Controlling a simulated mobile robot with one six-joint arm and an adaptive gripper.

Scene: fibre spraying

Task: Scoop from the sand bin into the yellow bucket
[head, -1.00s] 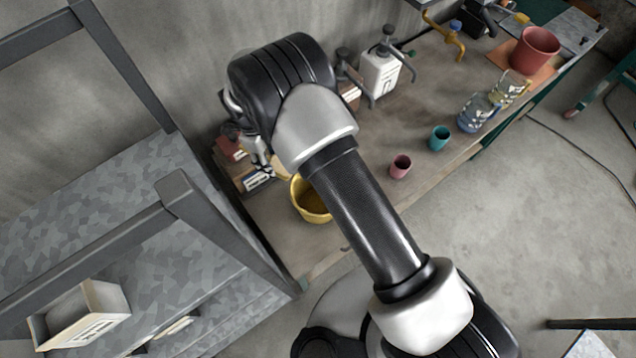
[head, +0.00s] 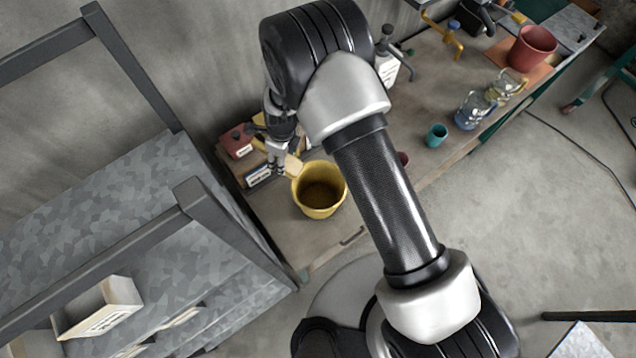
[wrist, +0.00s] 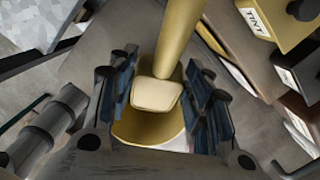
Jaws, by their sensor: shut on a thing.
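The yellow bucket (head: 319,207) stands upright on the workbench; its inside looks brown, and I cannot tell whether that is sand. My gripper (head: 280,166) is just left of the bucket, above the labelled bins. It is shut on a pale yellow scoop (head: 293,166), which shows close to the bucket's left rim. In the wrist view my gripper's fingers (wrist: 160,100) flank the scoop's pale block (wrist: 157,95), with yellow parts above and below it. The scoop's load cannot be made out. I cannot tell which bin holds sand.
A red bin (head: 236,142) and other labelled bins sit behind the bucket; one label reads TINT (wrist: 258,22) in the wrist view. A teal cup (head: 436,136) and bottles stand to the right. A grey metal shelf (head: 130,200) rises at left. Bare bench lies before the bucket.

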